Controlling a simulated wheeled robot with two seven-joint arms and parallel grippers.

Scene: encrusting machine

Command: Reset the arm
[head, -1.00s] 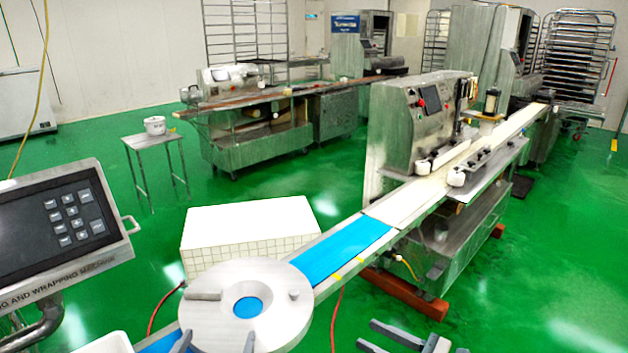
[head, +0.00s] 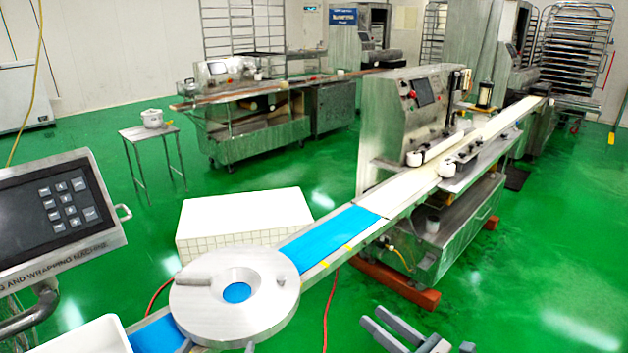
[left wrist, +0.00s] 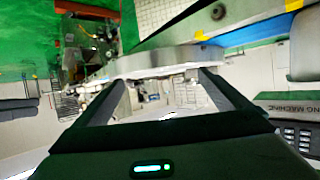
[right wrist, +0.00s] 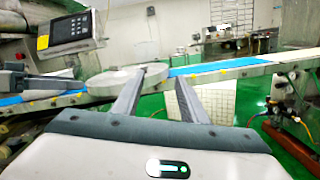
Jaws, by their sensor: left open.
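My right gripper (head: 371,317) is at the bottom edge of the head view, right of the blue conveyor, over the green floor. Its two fingers are apart and nothing is between them, as the right wrist view (right wrist: 160,80) also shows. My left gripper shows in the left wrist view (left wrist: 158,85) with its fingers spread wide and empty. A round steel disc lies just beyond those fingers; I cannot tell whether they touch it. In the head view, at most a small tip of the left gripper shows under the disc's front edge.
The steel disc (head: 208,318) with a central hole sits over the blue conveyor (head: 335,236). A control panel (head: 60,218) stands at the left, with a white tray (head: 82,340) below it. A white box (head: 243,217) stands behind the conveyor. Green floor is free at the lower right.

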